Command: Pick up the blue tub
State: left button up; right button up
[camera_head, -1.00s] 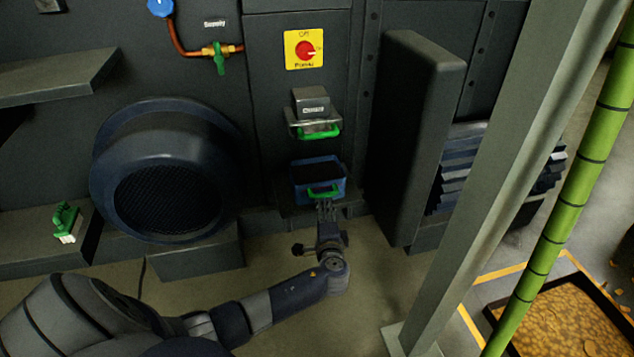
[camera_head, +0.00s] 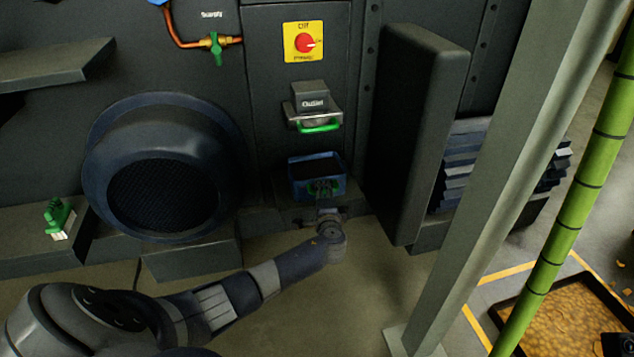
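The blue tub (camera_head: 298,187) stands on a dark ledge under the outlet, with a dark inside and a green handle on its front. My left gripper (camera_head: 322,188) is at the tub's front, right at the green handle. Its fingers overlap the handle in the picture. They are too small and dark to tell whether they are closed on it. My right gripper is not in view.
The outlet box (camera_head: 312,98) with a green-handled metal tray (camera_head: 318,116) is above the tub. A large round grille (camera_head: 163,195) is to the left.

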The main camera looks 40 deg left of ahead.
pick_arm(q)
grip_shut()
jog(key=shift+r, duration=0.2)
